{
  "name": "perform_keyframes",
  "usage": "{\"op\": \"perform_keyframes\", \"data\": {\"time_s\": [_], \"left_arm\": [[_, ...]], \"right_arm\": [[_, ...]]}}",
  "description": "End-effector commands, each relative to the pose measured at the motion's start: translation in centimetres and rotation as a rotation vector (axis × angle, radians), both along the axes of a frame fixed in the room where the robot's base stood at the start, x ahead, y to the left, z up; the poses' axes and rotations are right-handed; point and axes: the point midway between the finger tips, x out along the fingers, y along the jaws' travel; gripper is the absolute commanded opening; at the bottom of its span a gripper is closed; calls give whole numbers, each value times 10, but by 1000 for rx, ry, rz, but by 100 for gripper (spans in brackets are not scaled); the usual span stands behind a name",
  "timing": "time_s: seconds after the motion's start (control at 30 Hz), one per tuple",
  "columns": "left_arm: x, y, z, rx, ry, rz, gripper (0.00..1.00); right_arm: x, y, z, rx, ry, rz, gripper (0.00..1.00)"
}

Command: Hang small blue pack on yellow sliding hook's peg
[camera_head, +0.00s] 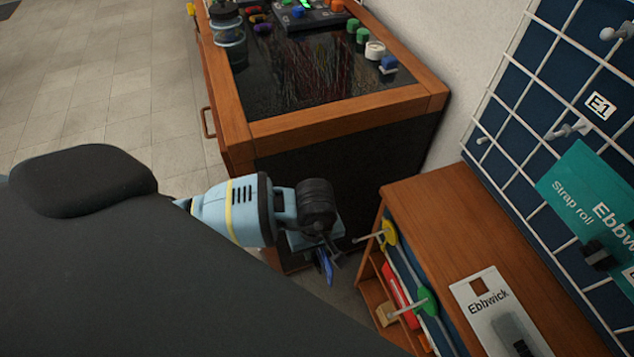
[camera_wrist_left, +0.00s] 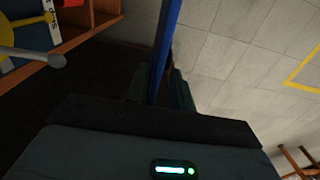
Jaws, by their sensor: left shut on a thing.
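My left gripper (camera_head: 322,252) is shut on the small blue pack (camera_head: 327,268). The pack hangs below the jaws, mostly hidden by them. In the left wrist view the pack (camera_wrist_left: 167,40) shows edge-on as a thin blue strip. The yellow sliding hook (camera_head: 389,234) is on the side of the wooden cabinet, to the right of the gripper. Its pale peg (camera_head: 368,237) points left towards the gripper, with a gap between peg and pack. The peg's round tip (camera_wrist_left: 57,61) also shows at the left of the wrist view. My right gripper is out of view.
A green hook (camera_head: 427,300) with its own peg sits nearer on the same cabinet side. The wooden cabinet top (camera_head: 440,212) bears a white Ebbwick pack (camera_head: 490,300). A wire grid (camera_head: 560,120) stands at right. A dark-topped bench (camera_head: 310,85) stands behind the gripper.

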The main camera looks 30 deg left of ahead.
Motion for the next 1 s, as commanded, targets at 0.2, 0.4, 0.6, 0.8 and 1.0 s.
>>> {"op": "perform_keyframes", "data": {"time_s": [0.2, 0.4, 0.6, 0.8, 1.0], "left_arm": [[0, 0, -2, 1, -2, 6, 0], [4, -3, -2, 0, -2, 6, 0], [11, -9, -4, -1, -1, 7, 0], [19, -15, -5, -1, -1, 6, 0], [27, -22, -6, -1, -1, 5, 0]], "right_arm": [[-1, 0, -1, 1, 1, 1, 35], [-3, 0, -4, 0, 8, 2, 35], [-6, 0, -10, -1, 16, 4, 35], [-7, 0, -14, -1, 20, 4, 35], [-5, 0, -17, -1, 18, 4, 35]]}}
